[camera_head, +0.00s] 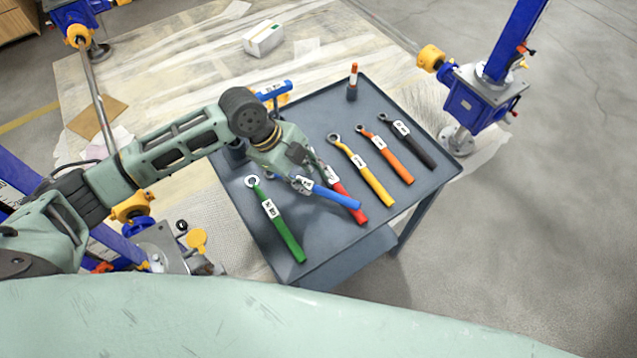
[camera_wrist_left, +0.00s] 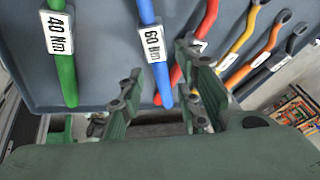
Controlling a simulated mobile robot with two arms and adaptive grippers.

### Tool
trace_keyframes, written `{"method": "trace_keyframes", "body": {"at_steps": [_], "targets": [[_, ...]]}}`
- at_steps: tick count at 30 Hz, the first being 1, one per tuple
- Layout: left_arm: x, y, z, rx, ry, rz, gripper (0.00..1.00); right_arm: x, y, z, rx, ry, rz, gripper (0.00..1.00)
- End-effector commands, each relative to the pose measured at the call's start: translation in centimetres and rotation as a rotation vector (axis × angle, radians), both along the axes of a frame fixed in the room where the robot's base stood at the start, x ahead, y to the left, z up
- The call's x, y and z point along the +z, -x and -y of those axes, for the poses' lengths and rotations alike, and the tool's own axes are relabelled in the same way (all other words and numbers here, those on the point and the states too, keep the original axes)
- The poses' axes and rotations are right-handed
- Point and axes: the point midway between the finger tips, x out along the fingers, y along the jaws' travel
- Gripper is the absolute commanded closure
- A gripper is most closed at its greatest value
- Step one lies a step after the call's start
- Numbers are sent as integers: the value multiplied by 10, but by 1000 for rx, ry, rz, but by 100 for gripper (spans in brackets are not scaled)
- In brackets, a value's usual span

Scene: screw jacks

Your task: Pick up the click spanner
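Several click spanners lie side by side on the grey cart top: green (camera_head: 283,232), blue (camera_head: 335,195), red (camera_head: 347,193), yellow (camera_head: 374,182), orange (camera_head: 395,164) and black (camera_head: 415,148). In the left wrist view, the green spanner (camera_wrist_left: 64,75) is labelled 40 Nm and the blue spanner (camera_wrist_left: 153,45) 60 Nm. My left gripper (camera_head: 308,170) is over the ring-end side of the blue and red spanners and hides part of them. In the left wrist view, its fingers (camera_wrist_left: 158,82) are apart, with the blue handle showing between them; contact cannot be told. My right gripper is not in view.
The grey cart (camera_head: 265,270) has a raised rim. A marker-like orange and white item (camera_head: 353,78) stands at its far edge, and a blue item (camera_head: 273,89) is behind my arm. Blue screw jacks (camera_head: 480,100) stand beyond the cart. Floor at the right is clear.

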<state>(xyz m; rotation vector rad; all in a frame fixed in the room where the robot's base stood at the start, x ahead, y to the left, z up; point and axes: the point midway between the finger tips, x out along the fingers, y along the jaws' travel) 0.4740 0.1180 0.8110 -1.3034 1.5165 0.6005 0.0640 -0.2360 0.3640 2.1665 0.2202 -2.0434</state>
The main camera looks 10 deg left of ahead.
Motion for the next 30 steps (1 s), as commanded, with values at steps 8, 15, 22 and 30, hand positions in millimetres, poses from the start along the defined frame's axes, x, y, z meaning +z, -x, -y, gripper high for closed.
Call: {"method": "trace_keyframes", "body": {"at_steps": [8, 15, 22, 30], "targets": [[-32, -4, 16, 0, 0, -1, 69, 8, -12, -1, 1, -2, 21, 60], [-34, -5, 17, 0, 0, 0, 69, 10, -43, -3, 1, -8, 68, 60], [-34, -5, 17, 0, 0, 1, 87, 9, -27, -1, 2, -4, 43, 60], [-33, -5, 17, 1, 2, 1, 100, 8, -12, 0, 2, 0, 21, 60]]}}
